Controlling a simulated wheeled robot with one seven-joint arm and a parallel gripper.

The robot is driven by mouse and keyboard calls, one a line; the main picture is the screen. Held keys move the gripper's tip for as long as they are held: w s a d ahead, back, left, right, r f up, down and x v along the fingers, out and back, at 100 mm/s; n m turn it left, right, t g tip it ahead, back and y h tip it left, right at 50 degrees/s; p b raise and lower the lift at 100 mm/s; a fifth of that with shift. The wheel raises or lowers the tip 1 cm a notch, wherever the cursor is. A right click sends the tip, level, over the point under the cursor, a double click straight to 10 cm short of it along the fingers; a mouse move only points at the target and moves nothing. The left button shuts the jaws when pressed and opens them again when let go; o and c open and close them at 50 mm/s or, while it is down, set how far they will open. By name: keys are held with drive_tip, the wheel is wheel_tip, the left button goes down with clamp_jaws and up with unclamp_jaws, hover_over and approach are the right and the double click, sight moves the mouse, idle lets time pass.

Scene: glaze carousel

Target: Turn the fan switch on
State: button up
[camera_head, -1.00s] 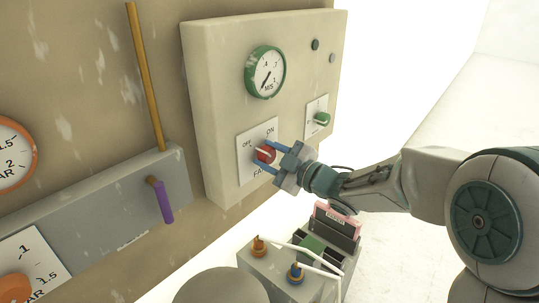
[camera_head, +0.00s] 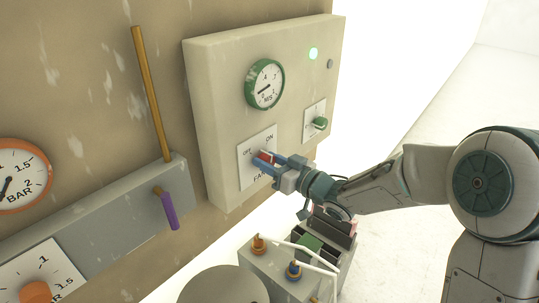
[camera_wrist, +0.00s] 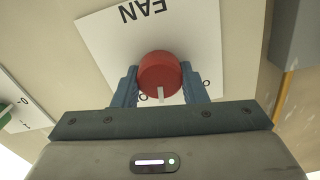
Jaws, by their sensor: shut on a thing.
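The fan switch is a red knob (camera_wrist: 160,72) on a white plate (camera_head: 246,172) marked OFF, ON and FAN, on the front of a beige panel box (camera_head: 220,100). In the wrist view the knob's white pointer mark shows on the side nearest my gripper. My gripper (camera_head: 272,164) has its blue fingers on both sides of the knob and is shut on it; it also shows in the wrist view (camera_wrist: 157,88). A small lamp (camera_head: 313,54) at the top of the box glows pale green. The green-rimmed gauge (camera_head: 264,84) sits above the switch.
A green knob (camera_head: 320,124) on a smaller plate is to the right of the fan switch. Left are a yellow lever (camera_head: 150,90), a purple handle (camera_head: 167,209) and an orange-rimmed gauge (camera_head: 18,176). Below stands a grey block (camera_head: 258,268) with orange and blue knobs.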

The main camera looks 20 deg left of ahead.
drive_tip(key=m+p, duration=0.2)
drive_tip(key=m, duration=0.1)
drive_tip(key=shift+w+r+m, duration=0.1)
drive_tip(key=shift+r+m, duration=0.05)
drive_tip(key=shift+m, duration=0.15)
drive_tip(key=shift+m+p, duration=1.35)
drive_tip(key=shift+m, duration=0.25)
drive_tip(key=shift+f, duration=0.2)
drive_tip(key=o, duration=1)
drive_tip(key=shift+c, duration=0.2)
drive_tip(key=shift+d, duration=0.1)
drive_tip(key=b+v, duration=0.2)
drive_tip(key=v, duration=1.1)
drive_tip(key=shift+s+d, duration=0.2)
drive_tip(key=shift+d, duration=0.1)
